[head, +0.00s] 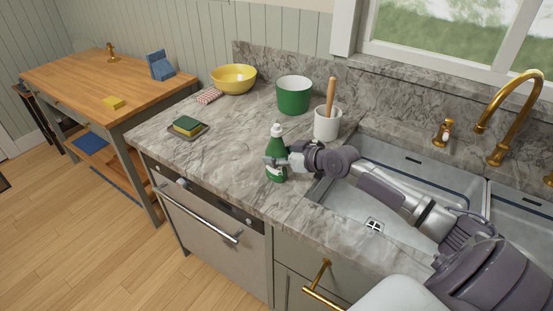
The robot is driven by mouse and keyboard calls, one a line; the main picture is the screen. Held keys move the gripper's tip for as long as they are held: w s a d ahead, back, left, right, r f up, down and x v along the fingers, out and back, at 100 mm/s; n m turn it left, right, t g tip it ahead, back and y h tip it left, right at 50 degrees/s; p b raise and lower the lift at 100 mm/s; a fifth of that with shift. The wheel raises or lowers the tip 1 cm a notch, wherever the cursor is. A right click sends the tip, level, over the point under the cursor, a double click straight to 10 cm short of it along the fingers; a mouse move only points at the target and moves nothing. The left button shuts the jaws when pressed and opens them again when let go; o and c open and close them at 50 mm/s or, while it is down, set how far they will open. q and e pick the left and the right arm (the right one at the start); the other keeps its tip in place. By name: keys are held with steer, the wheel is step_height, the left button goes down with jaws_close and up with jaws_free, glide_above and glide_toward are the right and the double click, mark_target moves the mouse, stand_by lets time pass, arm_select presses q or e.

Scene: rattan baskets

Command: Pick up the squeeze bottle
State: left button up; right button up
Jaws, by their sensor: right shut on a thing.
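The squeeze bottle (276,148) is green with a white top and a pale label. It is upright at the front part of the marble counter, left of the sink. My right gripper (275,161) reaches in from the right across the sink and is shut on the bottle's middle. The fingers hide part of the bottle's body. I cannot tell whether the bottle's base touches the counter. My left gripper is not in view.
A green pot (293,97), a white crock (326,126) with a wooden handle, and a yellow bowl (233,78) stand behind the bottle. A sponge (187,125) lies on a dish to the left. The sink (400,170) and gold faucet (508,110) are right. The counter's left middle is clear.

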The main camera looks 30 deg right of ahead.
jaws_close()
steer(key=shift+r, duration=0.1)
steer(key=shift+r, duration=0.1)
